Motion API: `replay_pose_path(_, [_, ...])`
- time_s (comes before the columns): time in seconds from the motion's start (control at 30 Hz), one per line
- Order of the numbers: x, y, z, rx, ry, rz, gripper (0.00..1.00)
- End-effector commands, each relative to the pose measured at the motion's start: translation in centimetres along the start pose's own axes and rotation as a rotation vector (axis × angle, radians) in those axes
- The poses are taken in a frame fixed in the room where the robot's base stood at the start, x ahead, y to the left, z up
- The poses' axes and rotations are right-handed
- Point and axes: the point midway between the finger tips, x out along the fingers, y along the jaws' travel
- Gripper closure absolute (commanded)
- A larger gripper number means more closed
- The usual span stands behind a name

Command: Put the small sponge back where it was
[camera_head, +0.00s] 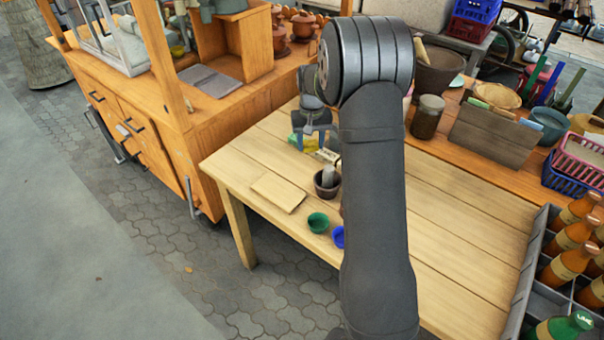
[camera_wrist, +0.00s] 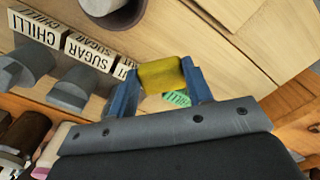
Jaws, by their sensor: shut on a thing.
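My gripper (camera_wrist: 157,88) is shut on a small yellow sponge (camera_wrist: 160,75), with its blue fingers at either side of it. In the head view my gripper (camera_head: 315,136) is over the far part of the wooden table, beyond the clay mortar; the yellow sponge (camera_head: 310,147) shows small below it. A green piece with lettering (camera_wrist: 177,98) shows just past the sponge in the wrist view; I cannot tell whether they touch. The clay mortar (camera_head: 318,188) stands upright with a grey pestle (camera_head: 328,174) in it.
A flat wooden board (camera_head: 278,192), a green bowl (camera_head: 318,222) and a blue bowl (camera_head: 338,237) are near the mortar. Labelled blocks, CHILLI (camera_wrist: 36,30) and SUGAR (camera_wrist: 88,52), stand beside my gripper. A bottle crate (camera_head: 530,265) is at right. My arm hides the table's middle.

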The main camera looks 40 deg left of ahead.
Motion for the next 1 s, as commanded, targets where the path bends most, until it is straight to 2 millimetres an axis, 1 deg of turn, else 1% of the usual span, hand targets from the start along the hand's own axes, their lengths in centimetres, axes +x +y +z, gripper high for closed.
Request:
replay_pose_path(0.03, [0.0, -1.1, 0.0, 0.011, 0.000, 0.000, 0.75])
replay_pose_path(0.07, [0.1, -1.6, 0.1, 0.018, 0.000, 0.000, 0.75])
replay_pose_path(0.13, [0.3, -2.2, 0.1, 0.033, -0.001, 0.000, 0.75])
replay_pose_path(0.2, [1.1, -2.6, 0.2, 0.040, -0.004, 0.000, 0.75])
replay_pose_path(0.43, [5.3, -2.6, 0.1, 0.043, -0.003, 0.000, 0.75])
replay_pose_path(0.67, [7.2, -2.6, 0.1, 0.042, -0.002, 0.000, 0.75])
replay_pose_path(0.8, [9.2, -2.6, 0.2, 0.042, -0.003, 0.000, 0.75])
replay_pose_path(0.87, [9.9, -2.6, 0.2, 0.042, -0.003, 0.000, 0.75])
replay_pose_path(1.0, [10.1, -2.6, 0.1, 0.042, 0.000, 0.000, 0.75])
